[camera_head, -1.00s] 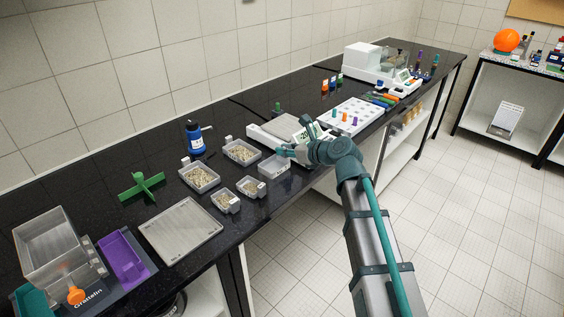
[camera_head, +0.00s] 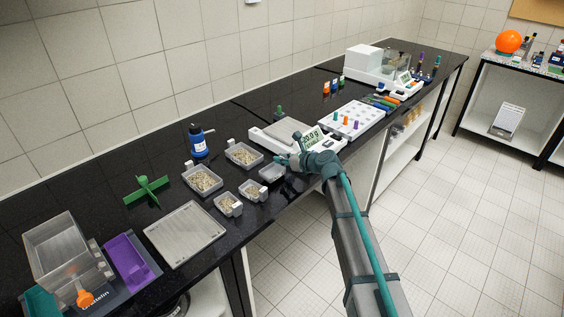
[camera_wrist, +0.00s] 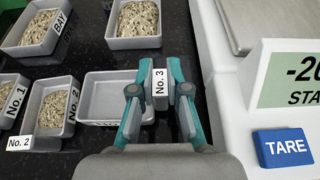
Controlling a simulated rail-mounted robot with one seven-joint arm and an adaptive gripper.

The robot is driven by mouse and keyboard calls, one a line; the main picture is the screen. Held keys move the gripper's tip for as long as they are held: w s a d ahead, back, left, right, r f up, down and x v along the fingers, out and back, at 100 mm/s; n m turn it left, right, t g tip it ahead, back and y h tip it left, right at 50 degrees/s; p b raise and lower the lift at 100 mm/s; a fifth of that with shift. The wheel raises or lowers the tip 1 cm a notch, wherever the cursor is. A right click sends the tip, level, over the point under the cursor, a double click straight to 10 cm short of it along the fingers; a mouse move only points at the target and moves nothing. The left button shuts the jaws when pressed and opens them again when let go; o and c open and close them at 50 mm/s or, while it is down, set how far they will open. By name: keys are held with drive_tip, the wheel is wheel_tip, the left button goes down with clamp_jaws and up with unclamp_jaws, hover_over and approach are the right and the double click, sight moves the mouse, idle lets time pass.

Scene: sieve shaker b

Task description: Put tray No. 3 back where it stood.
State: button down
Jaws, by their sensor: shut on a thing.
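Tray No. 3 (camera_wrist: 105,97) is a small grey, empty tray with a white "No. 3" label tab. My gripper (camera_wrist: 160,92) is shut on this tab, its teal fingers on either side. In the head view my gripper (camera_head: 287,162) and tray No. 3 (camera_head: 271,173) are at the bench's front edge, left of the balance. The tray looks level; I cannot tell whether it touches the bench. Tray No. 2 (camera_wrist: 52,113), filled with pale grains, is just left of it, and tray No. 1 (camera_wrist: 10,100) is farther left.
The balance (camera_head: 284,138) stands close on the right, its display showing about -20. Two larger filled trays, one (camera_head: 203,180) on the left and another (camera_head: 243,154) nearer the balance, lie behind. A flat metal plate (camera_head: 185,234) lies farther left.

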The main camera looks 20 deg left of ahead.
drive_tip(key=shift+f, duration=0.8)
drive_tip(key=shift+f, duration=0.15)
drive_tip(key=c, duration=1.2)
unclamp_jaws()
drive_tip(key=shift+o, duration=0.2)
drive_tip(key=shift+r, duration=0.25)
drive_tip(key=b+v, duration=0.2)
drive_tip(key=v, duration=1)
drive_tip(key=shift+s+f, duration=0.1)
